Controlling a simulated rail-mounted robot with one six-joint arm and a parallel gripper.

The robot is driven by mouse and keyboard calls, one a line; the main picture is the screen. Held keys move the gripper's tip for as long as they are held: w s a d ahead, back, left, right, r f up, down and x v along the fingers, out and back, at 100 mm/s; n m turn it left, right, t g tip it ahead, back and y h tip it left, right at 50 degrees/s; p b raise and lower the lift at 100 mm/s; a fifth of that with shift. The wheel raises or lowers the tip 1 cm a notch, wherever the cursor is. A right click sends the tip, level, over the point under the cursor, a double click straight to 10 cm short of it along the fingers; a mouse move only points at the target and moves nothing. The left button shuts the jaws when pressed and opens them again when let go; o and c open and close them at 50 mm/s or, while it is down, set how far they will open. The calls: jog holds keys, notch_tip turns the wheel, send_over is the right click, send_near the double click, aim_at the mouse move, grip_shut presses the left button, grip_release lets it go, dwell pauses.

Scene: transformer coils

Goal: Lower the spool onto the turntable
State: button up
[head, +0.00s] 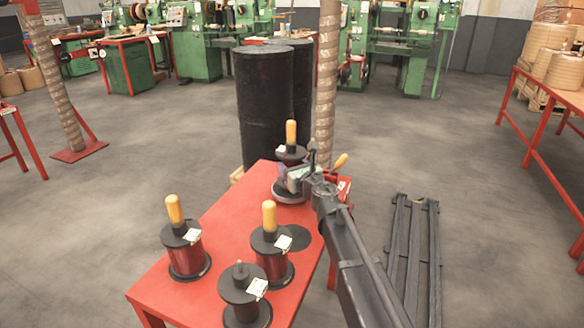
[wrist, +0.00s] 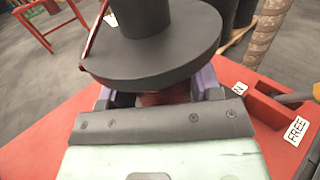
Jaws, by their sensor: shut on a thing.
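The spool (head: 291,155), with black flanges and a yellow handle, stands upright at the far end of the red table. My gripper (head: 287,174) reaches in from the right and is shut on the spool below its upper flange. In the wrist view the black upper flange (wrist: 155,58) fills the top middle, with a little red winding below it between the purple finger pads. The turntable (head: 290,197) is a grey disc under the spool. The spool's lower end is hidden, so I cannot tell whether it touches the disc.
Three other spools stand on the near part of the red table (head: 222,218); the front one (head: 246,300) has no yellow handle. A dark disc (head: 296,237) lies beside them. A yellow-handled lever (head: 341,161) and a "FREE" label (wrist: 297,130) are right of the gripper. Black drums (head: 262,105) stand behind.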

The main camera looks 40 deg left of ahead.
jog(key=shift+f+b, duration=0.6)
jog(key=shift+f, duration=0.05)
jog(key=o, duration=1.1)
jog(key=v, duration=1.1)
jog(key=shift+a, duration=0.1)
